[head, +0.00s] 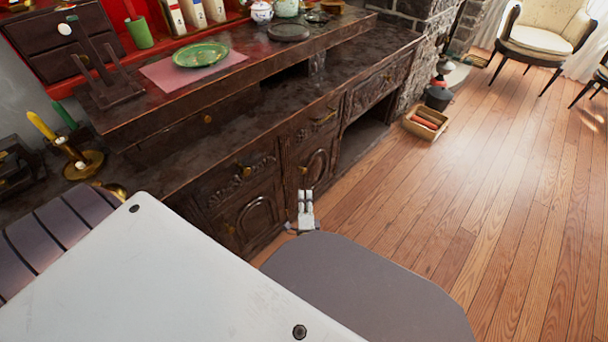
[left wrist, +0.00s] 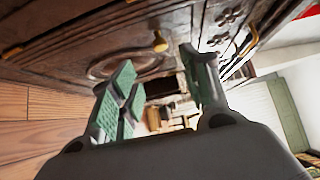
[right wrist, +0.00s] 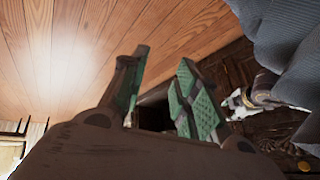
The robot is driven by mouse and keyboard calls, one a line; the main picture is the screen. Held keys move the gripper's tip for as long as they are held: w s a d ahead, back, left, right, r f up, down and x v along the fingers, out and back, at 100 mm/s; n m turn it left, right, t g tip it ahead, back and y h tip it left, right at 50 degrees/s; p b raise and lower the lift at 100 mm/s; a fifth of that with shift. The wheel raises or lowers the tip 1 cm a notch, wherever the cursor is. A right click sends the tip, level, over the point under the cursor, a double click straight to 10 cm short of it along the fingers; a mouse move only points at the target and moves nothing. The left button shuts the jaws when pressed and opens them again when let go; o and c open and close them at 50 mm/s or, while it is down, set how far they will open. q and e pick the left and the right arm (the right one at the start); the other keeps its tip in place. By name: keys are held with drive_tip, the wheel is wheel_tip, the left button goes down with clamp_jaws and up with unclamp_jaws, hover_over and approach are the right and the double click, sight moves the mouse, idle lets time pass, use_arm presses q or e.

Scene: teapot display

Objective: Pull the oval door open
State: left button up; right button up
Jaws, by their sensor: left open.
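The dark carved cabinet has an oval-panelled door (head: 318,165) near its middle, and it looks shut. A small brass knob (head: 303,170) sits on its left side. My left gripper (head: 306,194) is low in front of this door, just below the knob in the head view. In the left wrist view, the oval door (left wrist: 108,67) and a brass knob (left wrist: 160,42) show beyond the open fingers (left wrist: 158,60). The knob appears between the fingertips, with no visible grip on it. My right gripper (right wrist: 165,60) is open and empty, with floor behind it.
Another oval-panelled door (head: 253,217) is left of the first. An open recess (head: 362,140) lies to its right. A wooden box (head: 426,122) with red items stands on the floor by the cabinet's far end. A green plate (head: 201,54) is on top.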

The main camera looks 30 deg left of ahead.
sight(304, 173)
use_arm(q)
drive_tip(key=b+x, duration=0.2)
drive_tip(key=x, duration=0.9)
drive_tip(key=shift+w+a+b, duration=0.1)
drive_tip(key=shift+w+b, duration=0.05)
drive_tip(key=shift+b, duration=0.15)
drive_tip(key=shift+x, duration=1.2)
use_arm(e)
drive_tip(key=shift+t+y, duration=0.3)
drive_tip(key=shift+t, duration=0.1)
drive_tip(key=f, duration=0.5)
drive_tip(key=shift+a, duration=0.4)
drive_tip(key=shift+w, duration=0.15)
use_arm(q)
drive_tip(key=c, duration=0.5)
clamp_jaws()
use_arm(e)
drive_tip(key=shift+r, duration=0.1)
